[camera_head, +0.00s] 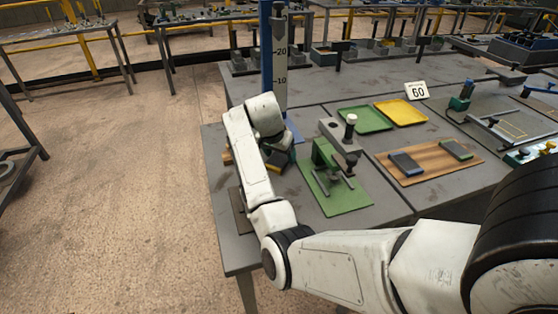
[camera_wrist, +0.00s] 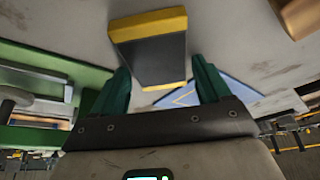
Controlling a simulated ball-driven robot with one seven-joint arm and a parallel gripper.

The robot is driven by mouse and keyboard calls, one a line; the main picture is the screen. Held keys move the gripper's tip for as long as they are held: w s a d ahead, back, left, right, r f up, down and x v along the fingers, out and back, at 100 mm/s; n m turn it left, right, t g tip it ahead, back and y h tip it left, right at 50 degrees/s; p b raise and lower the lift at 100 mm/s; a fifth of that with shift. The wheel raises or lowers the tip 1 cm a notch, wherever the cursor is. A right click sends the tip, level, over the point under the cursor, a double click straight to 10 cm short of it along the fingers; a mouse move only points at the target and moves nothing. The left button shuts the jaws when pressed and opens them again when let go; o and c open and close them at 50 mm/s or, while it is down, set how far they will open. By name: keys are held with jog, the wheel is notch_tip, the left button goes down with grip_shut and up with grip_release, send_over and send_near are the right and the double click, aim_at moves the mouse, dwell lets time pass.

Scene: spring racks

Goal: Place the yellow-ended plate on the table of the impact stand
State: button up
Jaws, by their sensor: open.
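The yellow-ended plate (camera_wrist: 150,56) is dark grey with a yellow far end. In the wrist view it sits just beyond and partly between the green fingers of my gripper (camera_wrist: 162,74), which is open. I cannot tell whether a finger touches it or what it rests on. The impact stand (camera_head: 280,52) is a tall blue column with a number scale at the table's left side. Its blue base (camera_head: 292,130) is partly hidden by my arm. My gripper (camera_head: 280,160) is low over the table in front of that base. A blue surface with a yellow line (camera_wrist: 185,97) shows behind the right finger.
Just right of my gripper, a green clamp fixture (camera_head: 326,158) stands on a green mat (camera_head: 345,203). A sign marked 60 (camera_head: 417,91) stands behind.

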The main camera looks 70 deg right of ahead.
jog(key=c, duration=1.3)
grip_shut()
jog(key=shift+r, duration=0.1)
